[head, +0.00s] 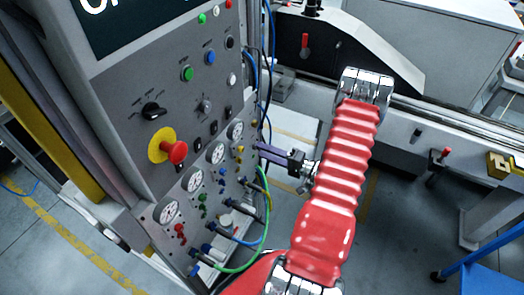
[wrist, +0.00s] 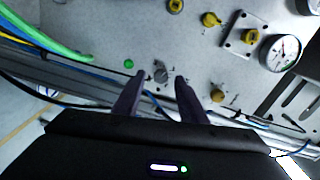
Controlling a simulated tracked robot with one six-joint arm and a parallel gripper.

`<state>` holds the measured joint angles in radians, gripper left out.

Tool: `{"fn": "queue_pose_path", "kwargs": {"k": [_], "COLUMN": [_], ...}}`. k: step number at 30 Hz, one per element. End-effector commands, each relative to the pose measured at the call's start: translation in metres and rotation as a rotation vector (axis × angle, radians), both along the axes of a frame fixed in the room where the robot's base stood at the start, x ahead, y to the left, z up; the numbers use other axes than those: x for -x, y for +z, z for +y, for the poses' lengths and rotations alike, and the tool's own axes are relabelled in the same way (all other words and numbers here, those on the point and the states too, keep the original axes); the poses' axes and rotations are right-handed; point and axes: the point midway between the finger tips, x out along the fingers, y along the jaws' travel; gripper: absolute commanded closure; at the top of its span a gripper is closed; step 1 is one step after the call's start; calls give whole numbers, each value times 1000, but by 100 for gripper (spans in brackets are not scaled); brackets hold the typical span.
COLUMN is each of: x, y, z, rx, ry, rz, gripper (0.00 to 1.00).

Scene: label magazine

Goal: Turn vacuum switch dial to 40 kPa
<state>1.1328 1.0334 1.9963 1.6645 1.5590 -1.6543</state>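My gripper (head: 262,152) reaches from the right toward the lower right edge of the grey control panel (head: 130,185). In the wrist view its two dark purple fingers (wrist: 160,79) stand apart, with a gap between the tips. A small grey round knob (wrist: 161,72) shows in that gap, with small dark marks near it. It looks like the vacuum switch dial, but its scale is too small to read. I cannot tell whether the tips are around the knob or short of it. No contact with it is visible. In the head view the fingers hide that spot.
A gauge (wrist: 281,52) and a yellow valve on a plate (wrist: 248,37) are farther right. Green hoses (head: 268,190) hang below my gripper. A red emergency stop (head: 176,151) sticks out from the panel.

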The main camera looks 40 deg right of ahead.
Motion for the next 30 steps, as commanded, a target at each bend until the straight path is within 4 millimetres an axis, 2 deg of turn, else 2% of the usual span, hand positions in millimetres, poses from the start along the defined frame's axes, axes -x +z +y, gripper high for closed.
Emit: {"fn": "queue_pose_path", "kwargs": {"k": [21,30], "x": [98,113], "y": [-1,-1], "z": [-35,-39], "rx": [0,-1], "ry": [-2,1], "rz": [1,1], "gripper": [62,62]}}
